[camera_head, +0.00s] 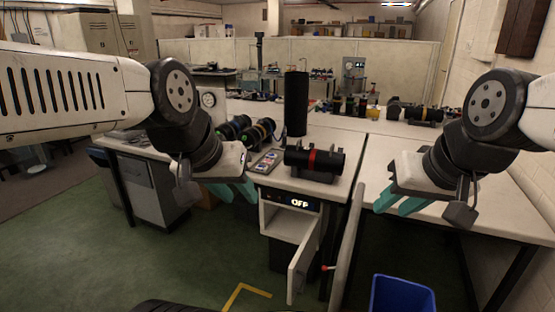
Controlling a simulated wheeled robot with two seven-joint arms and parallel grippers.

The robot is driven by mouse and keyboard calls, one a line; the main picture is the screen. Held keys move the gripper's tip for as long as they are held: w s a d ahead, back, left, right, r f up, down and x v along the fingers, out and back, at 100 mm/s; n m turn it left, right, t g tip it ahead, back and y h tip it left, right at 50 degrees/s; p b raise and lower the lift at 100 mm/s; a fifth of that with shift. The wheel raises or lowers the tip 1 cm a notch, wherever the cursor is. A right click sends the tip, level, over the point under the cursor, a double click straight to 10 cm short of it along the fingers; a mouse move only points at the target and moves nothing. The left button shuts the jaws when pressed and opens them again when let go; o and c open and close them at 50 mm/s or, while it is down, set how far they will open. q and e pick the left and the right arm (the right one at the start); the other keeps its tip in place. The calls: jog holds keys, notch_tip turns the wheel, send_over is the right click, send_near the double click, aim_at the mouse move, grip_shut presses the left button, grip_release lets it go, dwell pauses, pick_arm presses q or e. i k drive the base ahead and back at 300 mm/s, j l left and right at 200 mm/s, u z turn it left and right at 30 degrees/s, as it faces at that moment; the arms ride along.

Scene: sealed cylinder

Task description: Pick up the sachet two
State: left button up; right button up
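A small flat grey item with coloured marks (265,161) lies near the front left edge of the table. It may be sachets, but it is too small to tell which one is sachet two. My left gripper (237,192), with teal fingers, hangs in front of the table, left of and lower in the picture than that item. It looks open and empty. My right gripper (400,204) is over the front of the right table, its teal fingers apart and empty.
A blue bin (402,295) stands at the front right.

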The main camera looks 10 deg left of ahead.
aim_at(269, 162)
jog(key=i+j, duration=0.15)
jog(key=j, duration=0.3)
jog(key=i+j+z, duration=0.1)
jog(key=j, duration=0.35)
jog(key=i+j, duration=0.1)
jog(key=j, duration=0.35)
jog(key=i+j+z, duration=0.1)
jog(key=i+j, duration=0.35)
jog(key=i+j+z, duration=0.15)
jog(key=i+j, duration=0.25)
jog(key=i+j+z, duration=0.1)
jog(key=i+j, duration=0.25)
jog(key=j, duration=0.25)
jog(key=i+j+z, duration=0.1)
jog(key=i+j, duration=0.3)
jog(key=j, duration=0.15)
